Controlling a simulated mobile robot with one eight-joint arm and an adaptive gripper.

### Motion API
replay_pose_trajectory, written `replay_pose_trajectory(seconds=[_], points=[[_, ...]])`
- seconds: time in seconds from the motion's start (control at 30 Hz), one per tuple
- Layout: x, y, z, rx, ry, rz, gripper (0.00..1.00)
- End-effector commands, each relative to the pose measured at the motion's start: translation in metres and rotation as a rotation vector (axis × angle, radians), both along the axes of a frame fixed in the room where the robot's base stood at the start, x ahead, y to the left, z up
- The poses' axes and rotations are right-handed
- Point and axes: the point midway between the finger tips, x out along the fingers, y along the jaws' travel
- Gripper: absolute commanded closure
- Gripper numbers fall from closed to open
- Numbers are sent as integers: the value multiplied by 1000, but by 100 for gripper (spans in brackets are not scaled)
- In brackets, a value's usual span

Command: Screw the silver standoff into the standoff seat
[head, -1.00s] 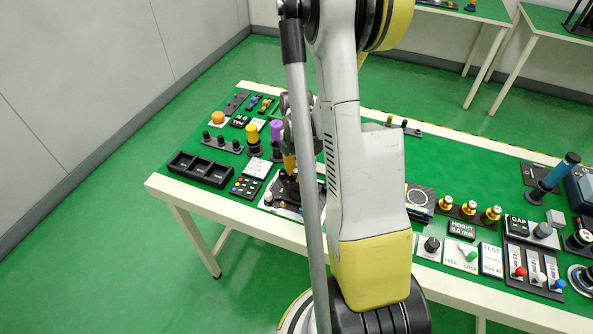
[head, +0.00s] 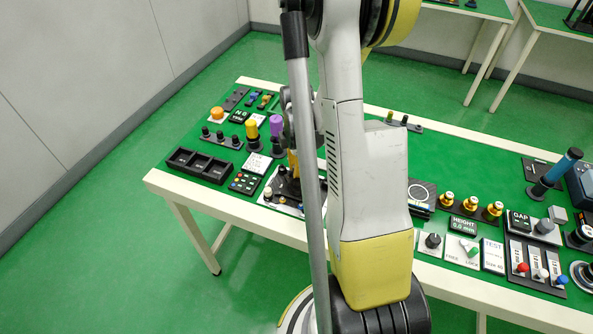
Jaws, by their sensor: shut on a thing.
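My gripper (head: 288,184) is mostly hidden behind my own arm and the grey tube. Its dark lower part shows low over a small light plate (head: 268,197) at the table's front edge, left of my arm. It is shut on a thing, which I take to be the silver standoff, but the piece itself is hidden. The standoff seat cannot be made out either; the gripper covers the middle of the plate. Whether the held piece touches the seat cannot be told.
A black compartment tray (head: 197,165), a button panel (head: 244,183) and a yellow-topped knob (head: 252,132) stand left of the gripper. A purple cylinder (head: 276,125) is close behind it. Brass-coloured pieces (head: 470,205) and a lever panel (head: 537,265) are at right. Bare green tabletop lies behind these.

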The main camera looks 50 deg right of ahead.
Motion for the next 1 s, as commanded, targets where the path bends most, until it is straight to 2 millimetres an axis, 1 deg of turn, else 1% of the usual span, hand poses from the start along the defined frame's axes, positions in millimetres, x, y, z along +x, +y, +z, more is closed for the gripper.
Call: replay_pose_trajectory(seconds=[0.17, 1.0], points=[[0, 0, 0, 0, 0, -57, 100], [0, 0, 0, 0, 0, -54, 100]])
